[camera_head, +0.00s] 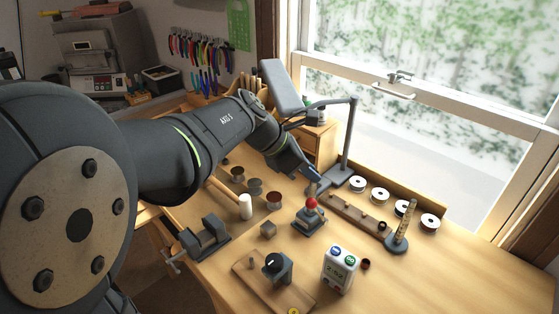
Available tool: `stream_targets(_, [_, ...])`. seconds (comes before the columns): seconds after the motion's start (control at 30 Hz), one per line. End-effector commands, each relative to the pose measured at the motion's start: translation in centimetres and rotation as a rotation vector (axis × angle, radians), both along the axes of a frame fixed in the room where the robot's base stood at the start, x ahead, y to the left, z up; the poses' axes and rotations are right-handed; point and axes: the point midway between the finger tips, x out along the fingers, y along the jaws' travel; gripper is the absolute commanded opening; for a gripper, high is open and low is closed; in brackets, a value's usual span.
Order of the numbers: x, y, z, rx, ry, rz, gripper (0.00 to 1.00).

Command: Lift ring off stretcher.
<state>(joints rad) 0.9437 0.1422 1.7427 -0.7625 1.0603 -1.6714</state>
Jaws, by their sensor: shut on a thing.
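The stretcher (308,222) is a small grey-blue stand with a red ball on it, near the middle of the bench. My gripper (316,188) reaches down from the upper left to just above and behind the red ball. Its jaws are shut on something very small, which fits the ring. The ring itself is too small and too hidden by the fingers to make out. I cannot tell whether it still touches the stretcher.
A ribbed tapered post (401,228) and several white spools (380,195) stand to the right. A white meter (340,268) and a wooden board (247,276) with a dark block are in front. A vise (205,239) and white cylinder (246,207) are left. The right front is clear.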

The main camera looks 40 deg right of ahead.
Motion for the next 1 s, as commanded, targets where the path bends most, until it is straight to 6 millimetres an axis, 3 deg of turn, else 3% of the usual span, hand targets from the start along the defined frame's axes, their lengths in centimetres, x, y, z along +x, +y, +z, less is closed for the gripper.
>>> stream_targets(1.0, [0.0, 0.0, 2.8, 0.001, -0.001, -0.001, 0.03])
